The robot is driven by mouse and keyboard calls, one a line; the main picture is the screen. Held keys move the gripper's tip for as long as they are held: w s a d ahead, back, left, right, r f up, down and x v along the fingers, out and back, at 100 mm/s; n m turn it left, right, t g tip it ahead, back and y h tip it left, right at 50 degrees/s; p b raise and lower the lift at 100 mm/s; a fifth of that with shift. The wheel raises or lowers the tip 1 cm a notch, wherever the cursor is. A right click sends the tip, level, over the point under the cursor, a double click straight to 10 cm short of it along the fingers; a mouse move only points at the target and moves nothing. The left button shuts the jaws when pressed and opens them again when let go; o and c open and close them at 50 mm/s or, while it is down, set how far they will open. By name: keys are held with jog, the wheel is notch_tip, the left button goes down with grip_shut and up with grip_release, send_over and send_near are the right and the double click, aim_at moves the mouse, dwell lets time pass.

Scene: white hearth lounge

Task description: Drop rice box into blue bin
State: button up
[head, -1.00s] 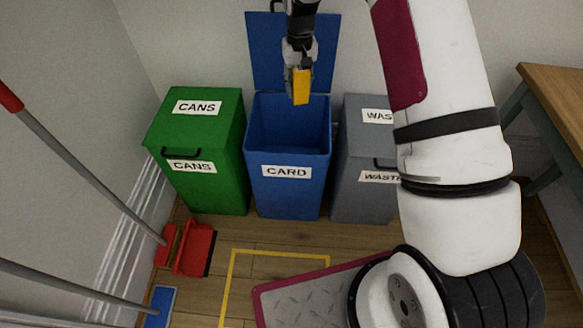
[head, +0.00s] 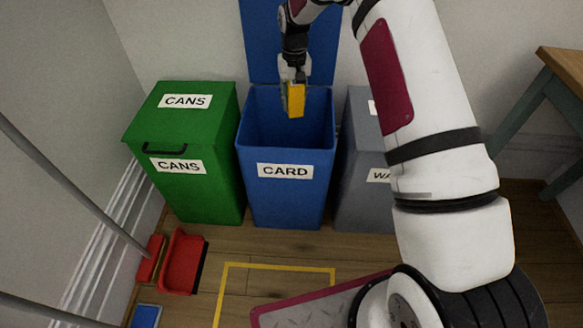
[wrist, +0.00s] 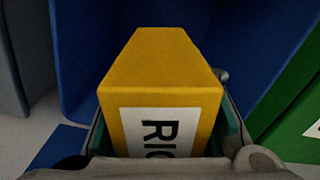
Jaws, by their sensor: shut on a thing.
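The rice box (head: 296,100) is yellow, with a white label that shows part of its name in the wrist view (wrist: 160,75). My gripper (head: 294,84) is shut on it, with a finger on either side of the box in the wrist view. The blue bin (head: 285,200), labelled CARD, stands against the wall with its lid (head: 262,45) raised at the back. In the head view the box hangs upright over the bin's open mouth. I cannot tell exactly how far its lower end is from the rim level. The bin's floor is hidden.
A green CANS bin (head: 215,190), lid closed, stands left of the blue bin. A grey waste bin (head: 358,195) stands to the right, partly behind my arm. A red dustpan (head: 182,262) lies on the floor at left. A wooden table (head: 562,65) is at far right.

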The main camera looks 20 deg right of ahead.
jog(key=shift+f+b, duration=1.95)
jog(key=shift+f, duration=0.95)
jog(key=o, duration=1.1)
jog(key=shift+r, duration=0.1)
notch_tip(320, 180, up, 12)
jog(key=shift+f, duration=0.1)
